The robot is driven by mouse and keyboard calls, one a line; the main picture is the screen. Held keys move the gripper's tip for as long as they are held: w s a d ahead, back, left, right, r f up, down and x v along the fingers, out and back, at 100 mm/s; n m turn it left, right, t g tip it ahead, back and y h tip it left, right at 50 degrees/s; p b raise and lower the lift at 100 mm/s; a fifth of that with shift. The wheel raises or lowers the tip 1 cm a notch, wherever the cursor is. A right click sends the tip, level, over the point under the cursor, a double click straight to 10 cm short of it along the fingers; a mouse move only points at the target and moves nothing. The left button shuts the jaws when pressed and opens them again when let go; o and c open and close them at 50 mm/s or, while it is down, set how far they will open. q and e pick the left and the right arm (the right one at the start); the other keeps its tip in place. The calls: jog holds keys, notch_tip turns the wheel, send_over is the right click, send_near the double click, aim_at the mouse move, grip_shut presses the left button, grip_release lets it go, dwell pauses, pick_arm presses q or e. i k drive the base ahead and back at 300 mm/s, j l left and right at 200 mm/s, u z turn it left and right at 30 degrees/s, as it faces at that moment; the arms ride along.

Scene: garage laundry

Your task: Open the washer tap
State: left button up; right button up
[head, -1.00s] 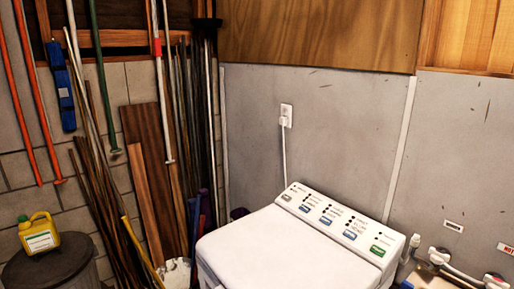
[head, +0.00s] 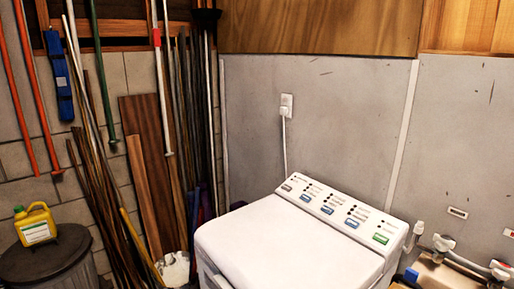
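A white top-loading washer (head: 285,245) stands against the grey wall, with its lid shut and a row of coloured buttons on its sloped panel (head: 340,213). Right of the panel, a white pipe fitting (head: 418,228) comes out of the wall. Beside it is a tap (head: 443,242) with a whitish handle. A second tap (head: 499,269) with a red mark is at the right edge, joined by a white pipe. The tap handles are small, and I cannot tell whether either is open. Neither of my grippers is in view.
A sink corner (head: 432,270) with a blue item (head: 411,274) is below the taps. A wall outlet (head: 287,105) holds a plugged-in cord. Poles and boards (head: 150,180) lean at the left. A yellow jug (head: 35,225) stands on a dark bin (head: 45,260).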

aim_at(442, 243)
jog(key=z, duration=1.3)
